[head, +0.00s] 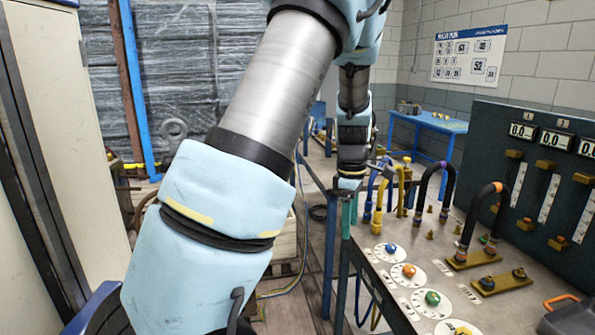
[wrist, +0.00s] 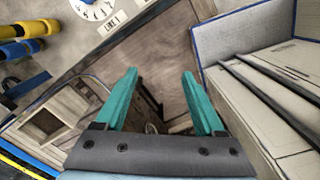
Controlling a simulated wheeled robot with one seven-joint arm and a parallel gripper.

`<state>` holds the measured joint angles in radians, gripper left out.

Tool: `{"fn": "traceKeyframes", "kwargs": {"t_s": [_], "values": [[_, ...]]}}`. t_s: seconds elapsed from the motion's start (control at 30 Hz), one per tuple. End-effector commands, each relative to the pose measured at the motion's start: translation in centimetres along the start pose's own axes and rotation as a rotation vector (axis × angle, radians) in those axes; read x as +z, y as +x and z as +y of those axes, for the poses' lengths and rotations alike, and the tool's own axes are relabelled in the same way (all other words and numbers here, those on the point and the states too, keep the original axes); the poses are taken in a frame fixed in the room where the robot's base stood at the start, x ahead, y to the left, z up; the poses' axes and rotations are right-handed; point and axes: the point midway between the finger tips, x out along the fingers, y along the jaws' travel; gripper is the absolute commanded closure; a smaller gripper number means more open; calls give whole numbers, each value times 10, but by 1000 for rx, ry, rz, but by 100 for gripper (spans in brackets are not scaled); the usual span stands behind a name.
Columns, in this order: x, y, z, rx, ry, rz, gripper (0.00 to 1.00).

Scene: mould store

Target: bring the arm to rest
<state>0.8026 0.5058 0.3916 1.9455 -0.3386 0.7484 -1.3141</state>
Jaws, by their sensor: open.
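My arm crosses the middle of the head view, with its large light-blue and grey links close to the camera. Its far end hangs down beside the left edge of the bench. My gripper (wrist: 160,73) shows in the wrist view with two teal fingers spread wide apart. Nothing is between the fingers. They point down past the bench edge, above a brown floor area. In the head view the fingers are small and partly hard to separate from the bench legs behind.
A bench (head: 400,290) with coloured knobs, hoses and brass fittings stands at the right, below a dark gauge panel (head: 535,180). A blue table (head: 425,122) stands behind. A pale cabinet (head: 70,130) is at the left.

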Motion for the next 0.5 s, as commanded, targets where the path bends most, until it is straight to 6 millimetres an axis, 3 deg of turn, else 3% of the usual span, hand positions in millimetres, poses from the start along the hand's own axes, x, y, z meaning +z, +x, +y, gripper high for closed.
{"fn": "traceKeyframes", "kwargs": {"t_s": [0.03,0.2,0.4,0.5], "values": [[-23,-7,-18,9,81,-8,29],[-77,-20,-81,47,462,11,29],[-114,-30,-154,73,895,83,29],[-122,-31,-179,70,1056,120,29]]}}
